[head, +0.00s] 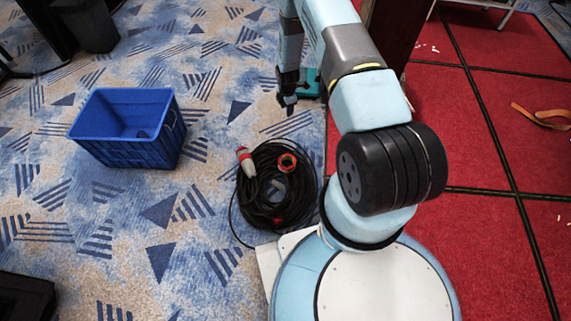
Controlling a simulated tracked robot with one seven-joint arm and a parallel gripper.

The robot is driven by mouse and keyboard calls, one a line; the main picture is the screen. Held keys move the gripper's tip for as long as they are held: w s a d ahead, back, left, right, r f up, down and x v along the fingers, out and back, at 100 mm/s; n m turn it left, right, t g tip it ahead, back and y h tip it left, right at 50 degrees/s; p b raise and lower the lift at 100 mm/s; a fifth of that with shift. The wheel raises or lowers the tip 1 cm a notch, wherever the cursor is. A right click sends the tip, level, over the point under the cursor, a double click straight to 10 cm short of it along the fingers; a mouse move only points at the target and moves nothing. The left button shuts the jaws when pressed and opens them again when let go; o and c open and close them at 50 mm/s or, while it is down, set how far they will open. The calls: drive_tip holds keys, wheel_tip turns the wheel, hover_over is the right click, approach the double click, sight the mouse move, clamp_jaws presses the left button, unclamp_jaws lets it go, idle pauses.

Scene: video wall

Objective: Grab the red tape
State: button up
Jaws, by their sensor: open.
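My gripper (288,106) hangs near the top centre of the head view, dark fingers pointing down above the patterned carpet. It is open, and nothing shows between its fingers. No roll that I can clearly name as red tape shows. A red ring-shaped piece (287,162) sits on a coil of black cable (262,205), below my gripper in the picture; I cannot tell whether it is tape or a plug end. A red and grey connector (245,160) lies at the coil's upper left.
A blue crate (130,153) stands open on the carpet at left. A teal object (310,83) is partly hidden behind my arm. An orange strap (541,116) lies on the red flooring at right. A dark bin (91,27) stands at upper left. Carpet between crate and cable is clear.

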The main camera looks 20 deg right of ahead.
drive_tip(key=s+f+n, duration=0.1)
drive_tip(key=s+f, duration=0.2)
drive_tip(key=f, duration=0.6)
drive_tip(key=s+f+n, duration=0.1)
drive_tip(key=s+f, duration=0.3)
drive_tip(key=f, duration=0.6)
drive_tip(key=s+f+n, duration=0.1)
drive_tip(key=s+f, duration=0.2)
drive_tip(key=f, duration=0.7)
drive_tip(key=shift+s+f+n+g, duration=0.15)
drive_tip(key=shift+s+n+g, duration=0.15)
drive_tip(key=shift+n+g, duration=0.1)
drive_tip(key=shift+d+f, duration=0.15)
drive_tip(key=shift+f, duration=2.5)
clamp_jaws()
